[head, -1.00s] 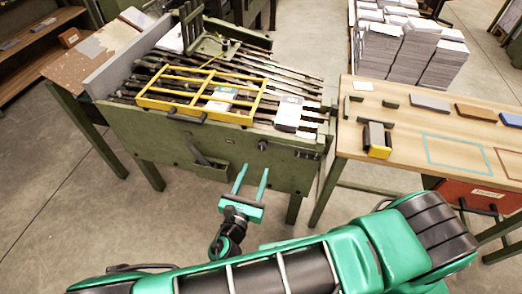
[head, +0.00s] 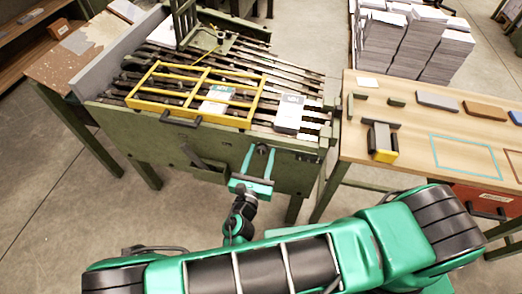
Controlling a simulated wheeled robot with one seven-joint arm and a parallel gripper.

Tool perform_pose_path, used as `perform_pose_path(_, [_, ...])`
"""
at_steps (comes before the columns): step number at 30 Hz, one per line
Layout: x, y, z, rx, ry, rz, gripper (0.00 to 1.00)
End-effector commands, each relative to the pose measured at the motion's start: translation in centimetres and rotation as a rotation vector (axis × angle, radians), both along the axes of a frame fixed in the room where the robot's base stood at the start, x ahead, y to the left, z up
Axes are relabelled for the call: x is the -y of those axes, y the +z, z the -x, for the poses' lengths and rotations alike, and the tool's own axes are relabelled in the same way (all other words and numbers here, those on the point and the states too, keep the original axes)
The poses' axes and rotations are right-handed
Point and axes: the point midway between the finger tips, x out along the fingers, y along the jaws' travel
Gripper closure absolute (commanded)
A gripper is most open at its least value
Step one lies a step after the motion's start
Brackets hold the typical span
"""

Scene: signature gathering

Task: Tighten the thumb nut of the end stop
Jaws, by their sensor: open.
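A dark round knob (head: 262,149), which looks like the thumb nut, sits on the front of the green gathering machine (head: 215,143). My gripper (head: 260,155) is at that front panel, its two teal fingers open and pointing at the panel. The fingertips lie one on each side of the knob. Whether either finger touches the knob cannot be told. The end stop itself cannot be clearly made out from here.
A yellow frame (head: 207,83) with a dark handle lies over the machine's bars, above my gripper. A wooden table (head: 408,128) with small blocks stands at the right.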

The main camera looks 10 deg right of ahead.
Motion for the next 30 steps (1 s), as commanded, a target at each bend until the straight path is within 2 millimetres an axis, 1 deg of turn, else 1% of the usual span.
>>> perform_pose_path(7, [-0.69,-0.01,0.18,0.0,0.012,-0.001,0.55])
perform_pose_path(8, [-0.74,-0.01,0.2,0.0,0.012,-0.001,0.6])
perform_pose_path(9, [-0.8,-0.01,0.21,0.0,0.013,-0.001,0.7])
perform_pose_path(11, [-0.85,-0.01,0.25,0.0,0.015,-0.001,0.84])
perform_pose_path(12, [-0.85,-0.01,0.25,0.0,0.014,-0.001,0.93])
perform_pose_path(13, [-0.84,-0.01,0.25,0.0,0.014,-0.001,0.96])
perform_pose_path(23, [-0.98,-0.01,0.3,0.012,0.016,-0.035,0.96])
perform_pose_path(30, [-0.99,-0.02,0.34,0.058,0.017,-0.16,0.96])
